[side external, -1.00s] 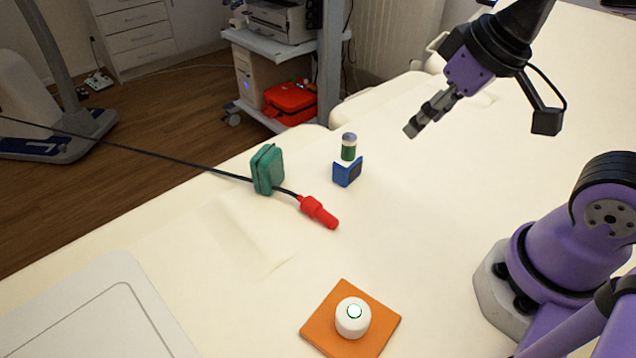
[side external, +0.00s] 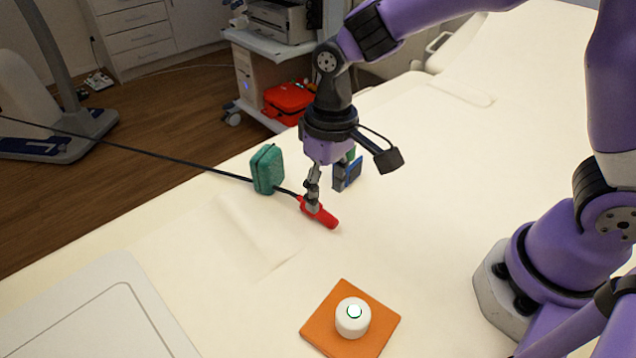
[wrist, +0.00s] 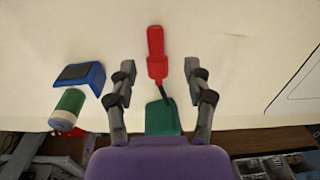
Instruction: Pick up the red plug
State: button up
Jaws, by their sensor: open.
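The red plug (side external: 325,217) lies on the cream padded table, with its black cable running off to the left past a green block. My gripper (side external: 311,207) is pointed down at the plug's cable end and overlaps it in the side view. In the wrist view the red plug (wrist: 156,55) lies ahead of and between the two open fingers (wrist: 159,74), with a gap on each side. Whether the fingertips touch the table cannot be told.
The green block (side external: 267,169) stands beside the cable. A blue block (side external: 352,174) with a dark face stands close behind my gripper, and a green-and-white cylinder (wrist: 68,108) is next to it. A white round button (side external: 352,318) sits on an orange mat (side external: 318,325) at the front.

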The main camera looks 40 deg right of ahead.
aim_at(325, 212)
jog(key=f, duration=0.5)
jog(key=shift+w+d+f, duration=0.1)
jog(key=shift+w, duration=0.1)
grip_shut()
